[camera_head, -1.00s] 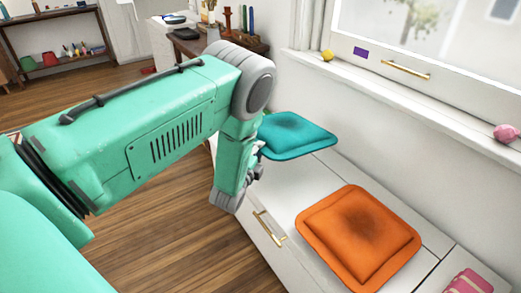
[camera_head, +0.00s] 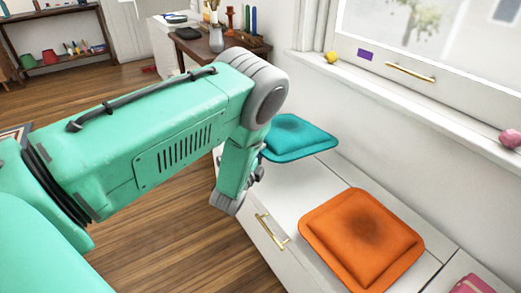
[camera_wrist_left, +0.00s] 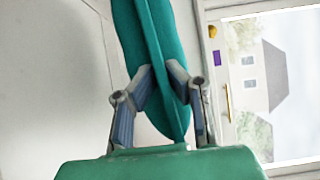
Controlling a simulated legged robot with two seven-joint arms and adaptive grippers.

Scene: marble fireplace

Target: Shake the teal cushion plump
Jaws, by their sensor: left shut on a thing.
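The teal cushion (camera_head: 298,138) shows in the head view beyond my left forearm, above the far part of the white bench. Its left edge is hidden behind my arm. In the left wrist view the cushion (camera_wrist_left: 152,40) is seen edge-on, with its rim running between the two fingers. My left gripper (camera_wrist_left: 163,80) is shut on that rim. In the head view my left gripper (camera_head: 256,174) is mostly hidden by its own wrist. My right gripper is in neither view.
An orange cushion (camera_head: 362,240) lies on the white bench (camera_head: 290,195) nearer to me. A pink item (camera_head: 470,287) lies at the lower right. A window sill with a yellow ball (camera_head: 331,57) and a pink object (camera_head: 510,138) runs along the right. Wooden floor is clear at left.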

